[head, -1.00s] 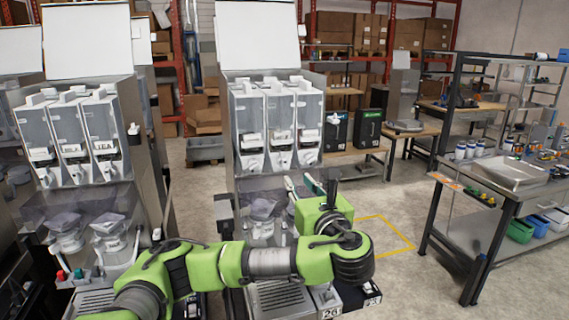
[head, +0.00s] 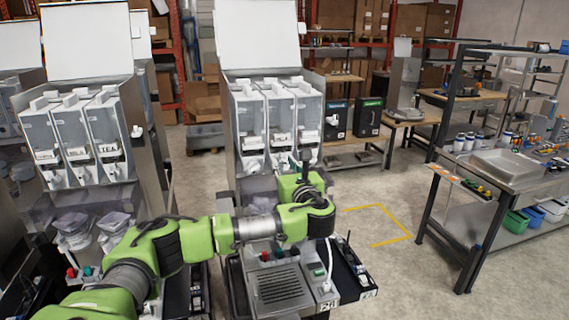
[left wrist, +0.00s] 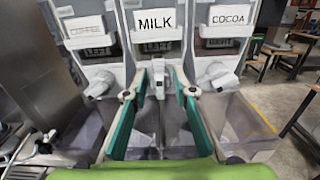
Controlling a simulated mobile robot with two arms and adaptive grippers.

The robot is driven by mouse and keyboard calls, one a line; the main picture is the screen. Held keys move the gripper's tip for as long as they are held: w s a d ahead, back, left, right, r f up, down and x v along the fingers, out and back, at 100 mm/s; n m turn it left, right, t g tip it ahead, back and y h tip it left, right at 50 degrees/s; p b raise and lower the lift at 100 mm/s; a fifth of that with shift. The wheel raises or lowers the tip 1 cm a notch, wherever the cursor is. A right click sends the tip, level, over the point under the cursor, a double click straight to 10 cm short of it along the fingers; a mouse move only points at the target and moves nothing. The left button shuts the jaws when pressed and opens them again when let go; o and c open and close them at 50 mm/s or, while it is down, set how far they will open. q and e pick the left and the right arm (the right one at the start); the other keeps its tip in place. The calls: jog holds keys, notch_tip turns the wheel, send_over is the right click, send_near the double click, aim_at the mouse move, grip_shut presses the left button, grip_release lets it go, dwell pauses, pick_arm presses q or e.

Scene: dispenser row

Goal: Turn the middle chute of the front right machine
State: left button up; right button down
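The front right machine (head: 240,185) has three clear canisters in a row, each with a white chute below. In the left wrist view the middle canister carries a MILK label (left wrist: 156,20). Its middle chute (left wrist: 158,84) sits between the tips of my left gripper (left wrist: 159,88). The teal-padded fingers are apart, one on each side of the chute, with gaps showing. Whether either tip touches it, I cannot tell. In the head view my green wrist hides the fingers. The left chute (left wrist: 98,84) and the right chute (left wrist: 218,77) flank the gripper. My right gripper is not in view.
Clear bins (left wrist: 245,118) stand below the chutes. A second machine (head: 145,130) stands at the left. A metal drip tray (head: 280,288) lies below my arm. A workbench (head: 500,175) stands at the right, with open floor between.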

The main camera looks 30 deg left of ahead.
pick_arm(q)
grip_shut()
